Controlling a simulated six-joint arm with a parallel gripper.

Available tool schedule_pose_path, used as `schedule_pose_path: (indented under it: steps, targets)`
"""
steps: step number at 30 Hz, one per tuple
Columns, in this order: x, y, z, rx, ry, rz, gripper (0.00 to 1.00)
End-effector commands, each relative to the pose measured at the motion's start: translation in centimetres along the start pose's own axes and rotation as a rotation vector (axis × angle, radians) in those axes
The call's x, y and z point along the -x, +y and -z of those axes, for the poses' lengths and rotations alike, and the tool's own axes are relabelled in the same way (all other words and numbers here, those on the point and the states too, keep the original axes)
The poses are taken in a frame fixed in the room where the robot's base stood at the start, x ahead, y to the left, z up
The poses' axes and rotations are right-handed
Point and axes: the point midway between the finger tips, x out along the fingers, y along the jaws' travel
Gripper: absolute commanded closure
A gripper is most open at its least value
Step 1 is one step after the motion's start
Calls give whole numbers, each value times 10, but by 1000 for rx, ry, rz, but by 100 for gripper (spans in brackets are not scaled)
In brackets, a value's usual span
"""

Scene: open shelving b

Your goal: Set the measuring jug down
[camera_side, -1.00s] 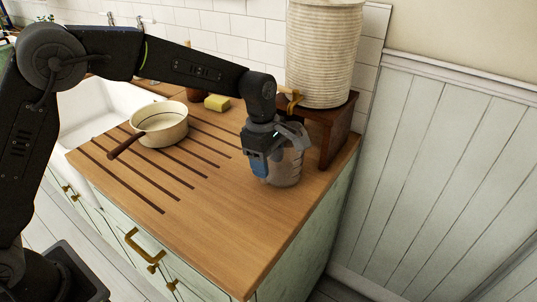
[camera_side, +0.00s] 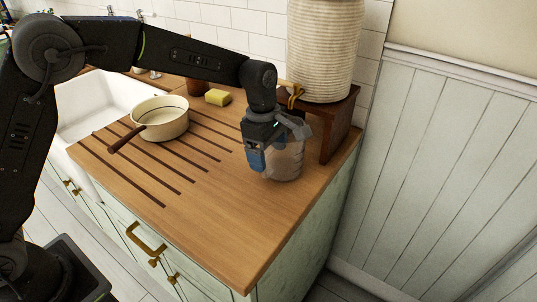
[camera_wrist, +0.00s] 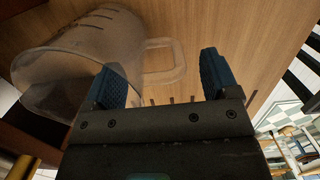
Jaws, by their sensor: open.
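The measuring jug (camera_side: 288,160) is clear plastic and stands on the wooden counter (camera_side: 235,220) near its right side, below the wooden stand. In the wrist view the jug (camera_wrist: 75,60) fills the left side, with dark measuring marks on its wall. Its handle (camera_wrist: 180,62) shows beyond and between my two blue fingers. My gripper (camera_side: 257,158) is at the jug's left side, pointing down. In the wrist view my gripper (camera_wrist: 160,80) is open, with a clear gap between its fingers. I cannot tell whether a finger touches the handle.
A dark wooden stand (camera_side: 338,130) holds a ribbed cream dispenser (camera_side: 325,50) with a brass tap close behind the jug. A cream saucepan (camera_side: 162,125) and a yellow sponge (camera_side: 218,97) lie farther left, by the white sink (camera_side: 95,100). The front of the counter is clear.

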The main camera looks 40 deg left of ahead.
Motion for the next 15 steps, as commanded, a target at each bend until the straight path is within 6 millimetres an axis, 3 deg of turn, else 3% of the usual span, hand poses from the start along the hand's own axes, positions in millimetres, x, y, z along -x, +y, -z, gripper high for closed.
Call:
schedule_pose_path:
  steps: [9, 15]
  targets:
    - [67, 1, 0, 1, -2, -7, 19]
    - [98, 1, 0, 2, 0, -4, 19]
